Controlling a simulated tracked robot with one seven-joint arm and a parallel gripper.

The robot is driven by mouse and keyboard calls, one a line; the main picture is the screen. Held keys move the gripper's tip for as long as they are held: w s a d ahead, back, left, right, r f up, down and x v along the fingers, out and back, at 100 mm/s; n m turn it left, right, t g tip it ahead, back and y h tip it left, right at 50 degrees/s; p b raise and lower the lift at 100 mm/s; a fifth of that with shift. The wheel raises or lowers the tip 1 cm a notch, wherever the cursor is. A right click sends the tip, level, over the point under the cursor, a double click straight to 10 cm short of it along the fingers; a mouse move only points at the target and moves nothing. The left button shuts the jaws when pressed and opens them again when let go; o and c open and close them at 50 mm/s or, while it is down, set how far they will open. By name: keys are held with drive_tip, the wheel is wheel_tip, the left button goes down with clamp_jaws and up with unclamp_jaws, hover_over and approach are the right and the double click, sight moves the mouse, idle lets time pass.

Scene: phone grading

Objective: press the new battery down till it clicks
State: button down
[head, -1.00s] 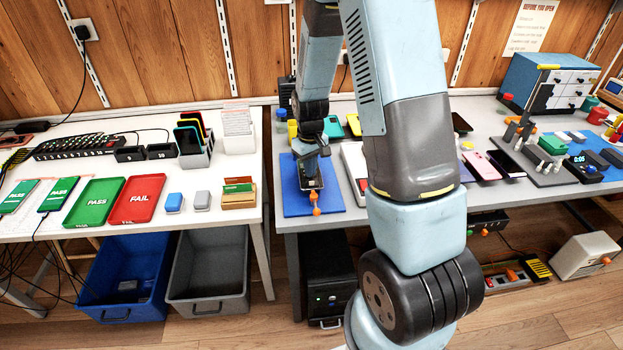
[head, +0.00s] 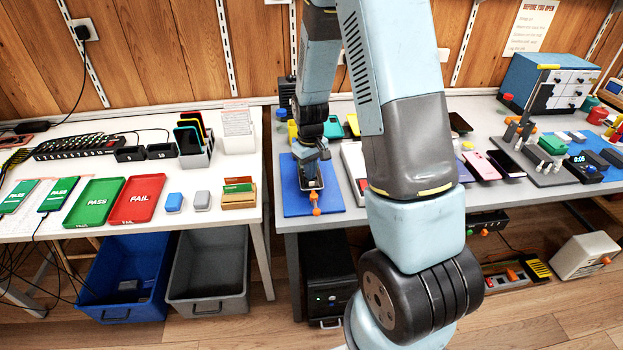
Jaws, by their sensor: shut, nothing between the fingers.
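A blue mat (head: 295,206) lies on the right-hand bench. On it stands a small dark holder (head: 311,184) with orange knobs at its front. What lies inside is too small to make out, and I cannot pick out the new battery or tell whether it is seated. My gripper (head: 316,155) is shut and empty, at the holder's back end. I cannot tell whether it touches anything there.
My arm hides part of the right bench. A whitish tray (head: 352,160) stands close right of the mat. A red FAIL tray (head: 138,198) and a green PASS tray (head: 95,203) lie on the left bench. The mat's front left is clear.

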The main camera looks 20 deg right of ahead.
drive_tip(key=shift+r, duration=3.5)
drive_tip(key=shift+r, duration=0.1)
drive_tip(key=s+r+m+t, duration=0.1)
drive_tip(key=s+r, duration=0.4)
drive_tip(key=r, duration=0.4)
drive_tip(key=s+r+m+t, duration=0.15)
drive_tip(key=s+r, duration=0.25)
drive_tip(key=r, duration=0.5)
drive_tip(key=s+r+t, duration=0.1)
drive_tip(key=s+r, duration=0.3)
drive_tip(key=s, duration=0.4)
drive_tip(key=s+r+m+t, duration=0.1)
drive_tip(key=s+r+t, duration=0.1)
drive_tip(key=s+r, duration=0.3)
drive_tip(key=s, duration=0.3)
drive_tip(key=shift+d+r, duration=0.15)
drive_tip(key=shift+r, duration=0.05)
